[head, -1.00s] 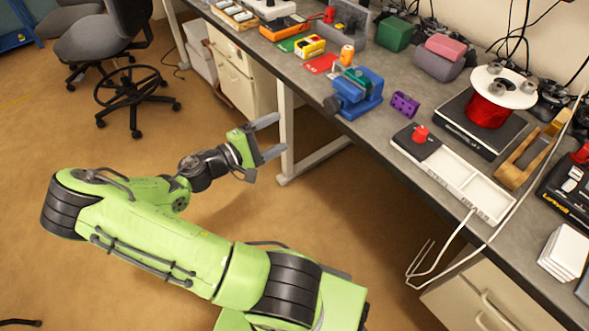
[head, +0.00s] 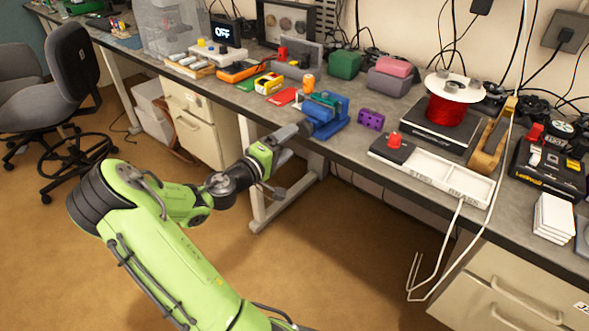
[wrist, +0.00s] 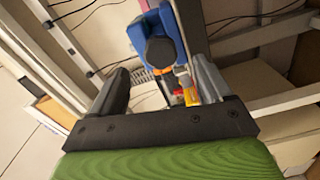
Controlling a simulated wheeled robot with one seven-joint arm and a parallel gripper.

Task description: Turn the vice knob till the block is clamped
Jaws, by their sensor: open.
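The blue vice (head: 327,118) stands at the front edge of the workbench. Its dark round knob (wrist: 161,50) faces my gripper in the wrist view, with the blue vice body (wrist: 143,28) behind it. My gripper (head: 285,160) is open and empty, just off the bench edge. In the wrist view my gripper (wrist: 160,82) has one finger on each side, and the knob shows between them, farther out. In the head view the upper finger overlaps the knob area, so contact is unclear. I cannot clearly make out a block between the vice jaws.
A purple block with holes (head: 371,118) lies right of the vice. A white tray (head: 430,176) is farther right. A bench leg (head: 251,170) stands below, near my gripper.

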